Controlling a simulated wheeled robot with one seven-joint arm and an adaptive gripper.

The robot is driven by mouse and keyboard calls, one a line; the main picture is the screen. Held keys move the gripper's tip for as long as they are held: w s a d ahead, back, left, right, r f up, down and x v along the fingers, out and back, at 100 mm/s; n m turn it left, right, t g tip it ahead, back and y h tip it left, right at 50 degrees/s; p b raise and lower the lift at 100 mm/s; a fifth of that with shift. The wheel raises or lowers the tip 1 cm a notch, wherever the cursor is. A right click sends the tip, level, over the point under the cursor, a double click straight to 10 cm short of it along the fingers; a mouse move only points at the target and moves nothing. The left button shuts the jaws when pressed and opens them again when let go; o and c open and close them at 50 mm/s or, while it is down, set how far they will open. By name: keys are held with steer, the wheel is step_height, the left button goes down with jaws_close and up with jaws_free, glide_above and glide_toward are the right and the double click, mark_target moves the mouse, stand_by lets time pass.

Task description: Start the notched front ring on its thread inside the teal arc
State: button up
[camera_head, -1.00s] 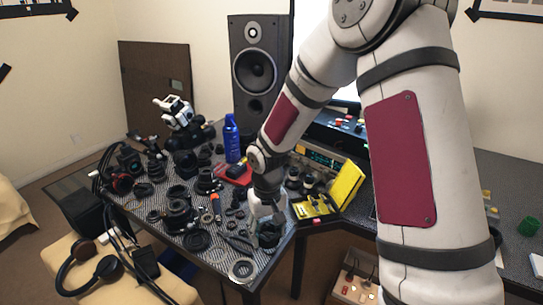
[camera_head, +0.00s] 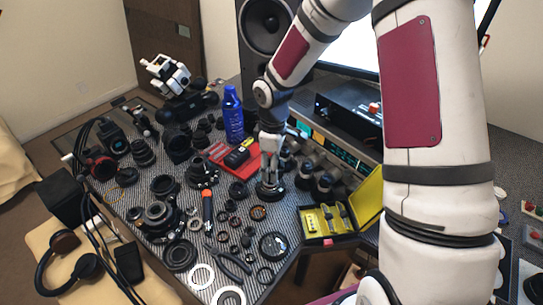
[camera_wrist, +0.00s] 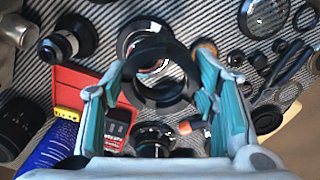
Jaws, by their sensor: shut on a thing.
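My gripper (camera_wrist: 160,72) is shut on the black front ring (camera_wrist: 166,100), gripping it at opposite sides between the teal-faced fingers. The ring looks tilted in the wrist view, and its notches are too dark to make out. Beyond the ring is a round black lens body (camera_wrist: 143,27), partly hidden by it. I cannot tell whether the ring touches it, and I cannot pick out a teal arc. In the head view my gripper (camera_head: 270,170) points down over the table, with dark round parts (camera_head: 270,192) at its tips.
A red tray (camera_head: 222,152) and a blue can (camera_head: 233,115) stand behind and left of my gripper. An open yellow case (camera_head: 365,200) is to the right. Several lens parts, an orange-handled tool (camera_head: 207,206) and pliers (camera_head: 235,258) crowd the patterned table.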

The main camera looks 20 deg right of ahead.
steer(key=n, duration=0.4)
steer(key=shift+w+n+p, duration=0.3)
steer(key=n, duration=0.4)
steer(key=shift+w+p, duration=0.3)
steer(key=shift+p, duration=0.05)
steer(key=n, duration=0.4)
steer(key=shift+w+n+p, duration=0.3)
steer(key=shift+n, duration=0.1)
steer(key=n, duration=0.5)
steer(key=shift+w+f+p, duration=0.1)
steer(key=shift+w+p, duration=0.2)
steer(key=shift+n, duration=0.3)
steer(key=shift+f+b, duration=1.45)
steer(key=shift+f, duration=1.8)
steer(key=shift+f, duration=0.4)
steer(key=o, duration=1.1)
